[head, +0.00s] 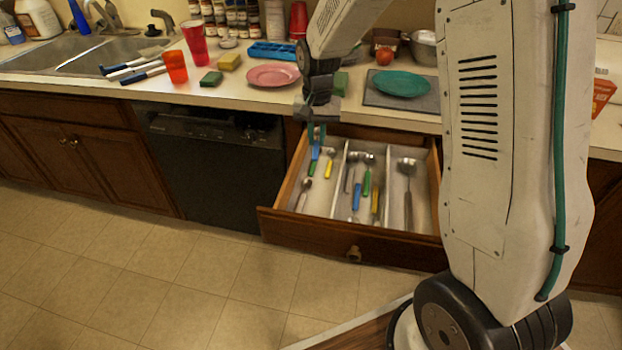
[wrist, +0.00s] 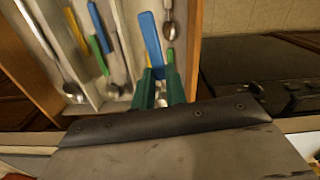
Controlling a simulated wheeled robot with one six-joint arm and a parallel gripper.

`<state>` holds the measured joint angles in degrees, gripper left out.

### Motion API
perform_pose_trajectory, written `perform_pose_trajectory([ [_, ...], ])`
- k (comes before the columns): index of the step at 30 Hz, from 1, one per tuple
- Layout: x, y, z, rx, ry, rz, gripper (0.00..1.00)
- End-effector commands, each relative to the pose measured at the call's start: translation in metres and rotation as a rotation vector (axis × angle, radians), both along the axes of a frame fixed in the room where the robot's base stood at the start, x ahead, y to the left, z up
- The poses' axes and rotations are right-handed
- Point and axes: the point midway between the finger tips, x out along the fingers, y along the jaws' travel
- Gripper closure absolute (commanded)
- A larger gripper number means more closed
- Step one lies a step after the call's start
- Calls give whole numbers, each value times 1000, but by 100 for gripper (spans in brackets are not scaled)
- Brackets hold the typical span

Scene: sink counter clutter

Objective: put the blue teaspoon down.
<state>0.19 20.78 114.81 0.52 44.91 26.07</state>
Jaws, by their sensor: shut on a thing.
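My gripper (head: 317,132), with green fingers, points down over the left compartment of the open drawer (head: 348,236). In the wrist view its fingers (wrist: 160,88) are shut on the blue teaspoon (wrist: 152,40). The blue handle extends away past the fingertips, and a bit of metal shows between the fingers. In the head view the blue handle (head: 315,153) shows just under the fingers, low over the left compartment. I cannot tell whether the teaspoon touches the drawer floor.
The left compartment also holds a yellow-handled piece (head: 329,163) and a metal spoon (head: 303,193). The middle compartment holds several coloured utensils; a large metal spoon (head: 407,190) lies in the right one. A pink plate (head: 272,75) and teal plate (head: 402,83) are on the counter behind.

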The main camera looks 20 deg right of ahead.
Motion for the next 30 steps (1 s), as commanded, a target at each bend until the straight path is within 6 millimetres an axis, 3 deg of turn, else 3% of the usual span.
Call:
perform_pose_trajectory([
  [1, -21, 6, -9, 1, 5, -29, 100],
  [3, -43, 14, -20, 2, 5, -66, 100],
  [6, -66, 21, -31, 2, 8, -102, 100],
  [9, -76, 24, -46, 2, 11, -119, 100],
  [15, -77, 25, -83, 2, 11, -122, 100],
  [22, -76, 24, -101, 2, 8, -122, 100],
  [30, -76, 23, -135, 2, 8, -124, 100],
])
